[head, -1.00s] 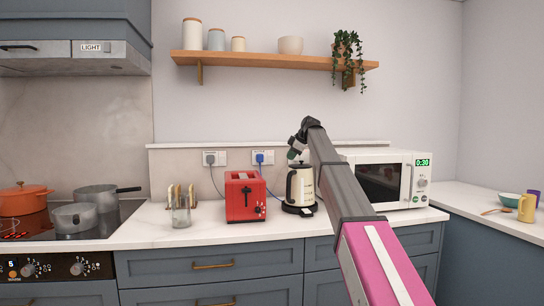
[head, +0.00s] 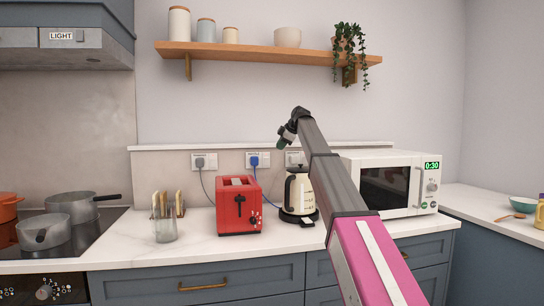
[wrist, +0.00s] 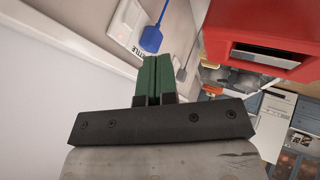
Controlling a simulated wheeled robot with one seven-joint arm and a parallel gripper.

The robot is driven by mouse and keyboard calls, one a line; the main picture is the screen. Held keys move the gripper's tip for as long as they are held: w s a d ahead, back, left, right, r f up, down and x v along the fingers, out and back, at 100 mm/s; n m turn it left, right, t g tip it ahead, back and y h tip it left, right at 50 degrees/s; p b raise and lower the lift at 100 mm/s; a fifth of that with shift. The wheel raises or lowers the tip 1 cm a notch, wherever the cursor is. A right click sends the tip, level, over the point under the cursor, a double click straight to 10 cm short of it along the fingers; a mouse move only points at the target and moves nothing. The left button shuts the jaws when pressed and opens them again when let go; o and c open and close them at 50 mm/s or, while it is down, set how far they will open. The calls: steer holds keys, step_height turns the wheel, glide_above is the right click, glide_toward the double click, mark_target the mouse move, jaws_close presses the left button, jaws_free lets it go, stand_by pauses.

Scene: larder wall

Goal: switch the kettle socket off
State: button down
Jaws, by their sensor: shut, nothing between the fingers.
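The kettle socket (head: 264,164) is a white plate on the low wall panel, the middle of the sockets, with a blue plug (head: 254,161) in it. In the wrist view the plate (wrist: 127,20) shows at top left, with a partly readable label ending "ETTLE" and the blue plug (wrist: 151,39). I cannot tell its switch position. The cream kettle (head: 298,194) stands on the counter below. My gripper (head: 281,143) is raised to the right of and a little above the kettle socket; its green fingers (wrist: 154,62) are shut and empty, apart from the plate.
A socket with a grey plug (head: 200,162) is to the left. Another socket (head: 295,158) is partly hidden behind my arm and the kettle. The red toaster (head: 239,206) and white microwave (head: 385,185) flank the kettle. A shelf (head: 270,58) runs above.

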mark_target(265, 159)
steer(key=w+a+f, duration=0.6)
steer(key=w+f, duration=0.1)
steer(key=shift+w, duration=0.2)
steer(key=shift+a, duration=0.1)
stand_by(0.3)
steer(key=shift+w, duration=0.3)
steer(key=shift+r, duration=0.15)
steer(key=shift+r, duration=0.65)
steer(key=shift+s, duration=0.1)
